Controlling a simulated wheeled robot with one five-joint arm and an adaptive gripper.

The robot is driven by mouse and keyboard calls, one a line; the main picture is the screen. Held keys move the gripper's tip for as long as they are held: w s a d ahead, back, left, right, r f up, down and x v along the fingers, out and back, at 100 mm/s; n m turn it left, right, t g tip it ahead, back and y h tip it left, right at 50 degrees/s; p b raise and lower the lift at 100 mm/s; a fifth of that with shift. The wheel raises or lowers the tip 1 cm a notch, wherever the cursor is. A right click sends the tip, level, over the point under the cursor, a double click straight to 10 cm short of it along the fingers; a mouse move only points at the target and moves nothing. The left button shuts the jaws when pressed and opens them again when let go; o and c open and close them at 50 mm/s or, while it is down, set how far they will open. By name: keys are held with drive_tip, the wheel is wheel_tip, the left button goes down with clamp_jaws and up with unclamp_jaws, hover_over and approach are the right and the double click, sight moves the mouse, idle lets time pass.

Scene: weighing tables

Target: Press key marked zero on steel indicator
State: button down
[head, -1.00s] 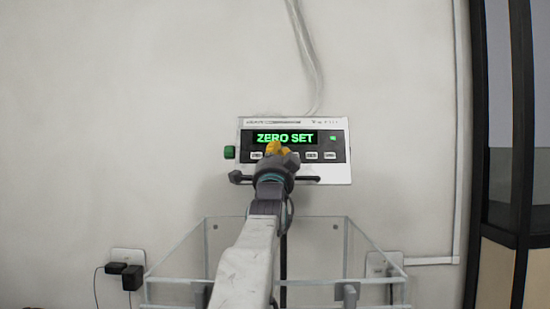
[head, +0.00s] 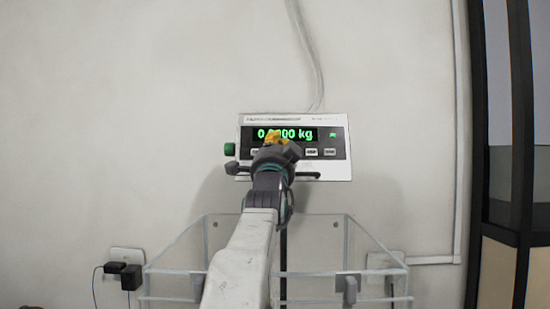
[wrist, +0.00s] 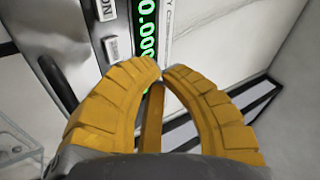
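The steel indicator (head: 338,163) is mounted on the wall, with a dark front panel and a green display (head: 302,134) that reads about 0.0000 kg, partly covered by my gripper. Some white keys (head: 330,152) show to the right below the display; the others are hidden behind my gripper, and I cannot read which is zero. My gripper (head: 276,137) is in front of the panel at the display's lower edge. In the wrist view its yellow fingers (wrist: 161,72) curve together with their tips nearly touching, holding nothing. The indicator's display (wrist: 147,35) and keys (wrist: 108,10) lie beyond them.
A green knob (head: 229,149) sticks out at the indicator's left side. A clear open box (head: 349,245) stands below it. Cables (head: 308,55) run up the wall above. Black plugs (head: 131,277) sit at lower left, and a dark-framed glass partition (head: 520,150) is at right.

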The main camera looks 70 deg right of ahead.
drive_tip(key=shift+s+a+r+b, duration=0.15)
drive_tip(key=shift+a+b, duration=0.05)
drive_tip(key=shift+a, duration=0.3)
drive_tip(key=shift+s+a+r+b, duration=0.15)
drive_tip(key=shift+a+b, duration=0.05)
drive_tip(key=shift+a, duration=0.25)
idle(0.5)
